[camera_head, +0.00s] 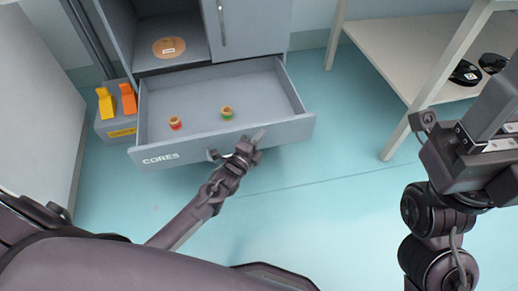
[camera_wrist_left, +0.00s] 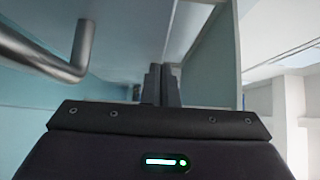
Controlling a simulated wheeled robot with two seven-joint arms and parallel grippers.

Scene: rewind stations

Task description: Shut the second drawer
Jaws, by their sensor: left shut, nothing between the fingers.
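The grey drawer (camera_head: 160,158) labelled CORES stands open, pulled out from the cabinet toward me. Two small ringed cores lie inside, one red and yellow (camera_head: 175,123) and one green and yellow (camera_head: 227,113). My left gripper (camera_head: 254,139) is at the middle of the drawer's front, beside its handle (camera_head: 212,155); I cannot tell whether it touches the panel. In the left wrist view its fingers (camera_wrist_left: 160,85) are shut and empty, with a metal bar handle (camera_wrist_left: 50,50) to their left. My right gripper (camera_head: 480,150) is partly in view at the right; its fingertips do not show.
Above the drawer is an open compartment with a tan disc (camera_head: 169,47) and a closed door (camera_head: 246,25). A grey box (camera_head: 118,128) with yellow and orange items stands left of the drawer. A white table (camera_head: 400,50) is at the right. The floor before the drawer is clear.

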